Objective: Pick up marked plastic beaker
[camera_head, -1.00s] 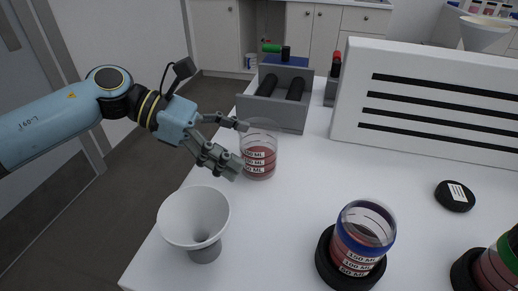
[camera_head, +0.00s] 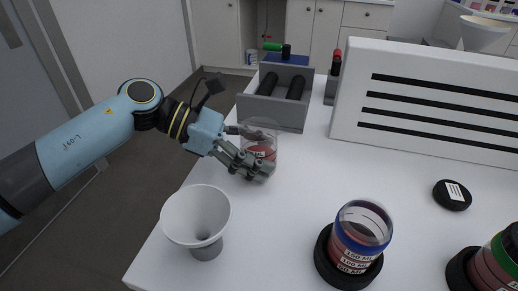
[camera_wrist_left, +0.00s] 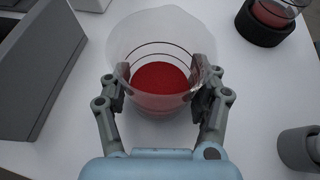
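The marked plastic beaker (camera_head: 262,137) is clear, holds red contents and has printed volume labels. It stands upright on the white table, left of centre in the head view. My left gripper (camera_head: 258,158) is around it, with one finger across its near side and the other partly hidden behind. In the left wrist view the beaker (camera_wrist_left: 160,78) sits between the two spread fingers (camera_wrist_left: 161,88), one on each side and very close to its wall. Firm contact cannot be made out. My right gripper is not in view.
A white funnel-shaped cup (camera_head: 196,217) stands near the left table edge. A blue-rimmed beaker (camera_head: 358,237) sits in a black ring, and a green-banded one (camera_head: 498,265) is at right. A grey box (camera_head: 275,112) stands behind. A black lid (camera_head: 452,195) lies right.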

